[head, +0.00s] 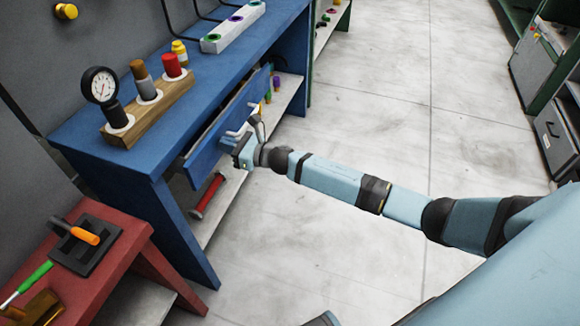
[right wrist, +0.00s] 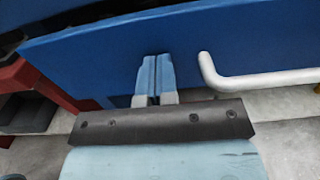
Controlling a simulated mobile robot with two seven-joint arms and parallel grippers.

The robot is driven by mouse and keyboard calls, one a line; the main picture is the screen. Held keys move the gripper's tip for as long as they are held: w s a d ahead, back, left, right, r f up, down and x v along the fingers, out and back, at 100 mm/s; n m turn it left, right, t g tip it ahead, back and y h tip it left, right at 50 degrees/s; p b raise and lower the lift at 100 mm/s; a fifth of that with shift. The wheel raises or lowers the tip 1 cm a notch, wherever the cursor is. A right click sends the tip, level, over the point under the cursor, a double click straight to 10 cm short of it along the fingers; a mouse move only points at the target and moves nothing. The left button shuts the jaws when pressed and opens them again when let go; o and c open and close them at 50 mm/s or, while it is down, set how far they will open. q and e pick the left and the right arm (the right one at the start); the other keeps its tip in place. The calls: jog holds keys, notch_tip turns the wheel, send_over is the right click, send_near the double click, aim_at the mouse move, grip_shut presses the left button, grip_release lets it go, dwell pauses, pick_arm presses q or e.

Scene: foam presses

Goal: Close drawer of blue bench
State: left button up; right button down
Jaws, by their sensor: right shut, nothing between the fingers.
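The blue bench (head: 190,92) stands at the left in the head view. Its drawer (head: 212,143) is partly open, with a dark gap between its front panel and the bench. The drawer front (right wrist: 95,62) also spans the right wrist view. My right gripper (head: 236,143) is at the drawer front, near its grey handle (right wrist: 262,81). In the right wrist view its fingers (right wrist: 156,66) are shut, empty, and left of the handle, in front of the panel. Whether they touch it I cannot tell. My left gripper is out of view.
On the bench top are a wooden block (head: 150,108) with a gauge and jars, and a white strip (head: 232,28). A red roller (head: 207,195) lies on the lower shelf. A red bench (head: 95,268) stands at the lower left.

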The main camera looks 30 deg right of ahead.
aim_at(213, 139)
jog(key=b+x, duration=0.1)
jog(key=x, duration=0.3)
jog(key=shift+a, duration=0.1)
jog(key=shift+w+r, duration=0.15)
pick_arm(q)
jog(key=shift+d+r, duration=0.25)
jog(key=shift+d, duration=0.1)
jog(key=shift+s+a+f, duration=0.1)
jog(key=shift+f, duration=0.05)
pick_arm(e)
jog(key=shift+r, duration=0.2)
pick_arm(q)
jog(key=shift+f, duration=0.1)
